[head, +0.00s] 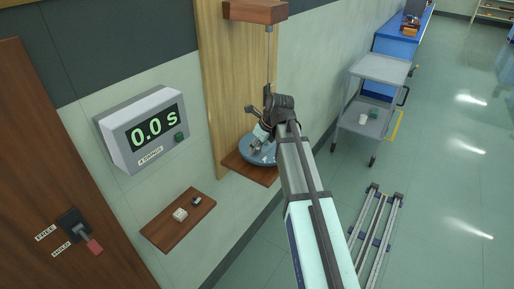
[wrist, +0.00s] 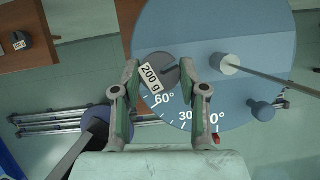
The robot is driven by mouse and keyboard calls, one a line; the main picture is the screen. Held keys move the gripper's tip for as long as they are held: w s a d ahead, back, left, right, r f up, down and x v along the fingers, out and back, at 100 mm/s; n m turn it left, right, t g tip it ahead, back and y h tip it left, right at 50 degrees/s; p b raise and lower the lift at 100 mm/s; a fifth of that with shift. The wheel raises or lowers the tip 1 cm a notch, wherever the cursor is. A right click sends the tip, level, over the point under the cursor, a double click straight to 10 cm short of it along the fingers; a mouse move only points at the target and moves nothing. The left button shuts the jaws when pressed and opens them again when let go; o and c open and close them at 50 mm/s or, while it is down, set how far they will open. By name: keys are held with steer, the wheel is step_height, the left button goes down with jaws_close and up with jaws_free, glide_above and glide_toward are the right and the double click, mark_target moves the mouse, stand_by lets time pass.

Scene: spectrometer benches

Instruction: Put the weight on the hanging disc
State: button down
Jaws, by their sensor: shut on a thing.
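The grey slotted weight (wrist: 153,60), labelled "200 g", is between the two fingertips of my gripper (wrist: 160,72), which is shut on it. It is over the left part of the hanging disc (wrist: 205,30) in the wrist view. I cannot tell whether it touches the disc. The disc is blue, with angle marks including 0°, 30 and 60°, and a rod joins its pale central hub (wrist: 228,63). In the head view the disc (head: 262,152) is partly hidden by my arm, and my gripper (head: 260,137) is above it.
A wooden ledge (head: 238,164) sits below the disc. A small shelf (head: 163,235) holds a white block (head: 180,214) and a dark piece (head: 197,201). A timer (head: 147,130) reads 0.0 s. A red-handled lever (head: 92,246) points toward HOLD. A grey trolley (head: 376,70) stands at right.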

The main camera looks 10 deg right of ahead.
steer(key=shift+f, duration=0.7)
steer(key=shift+f, duration=0.15)
steer(key=c, duration=0.6)
jaws_free()
steer(key=b+v, duration=0.1)
steer(key=v, duration=1.1)
steer(key=shift+d+b, duration=0.1)
steer(key=shift+b, duration=0.3)
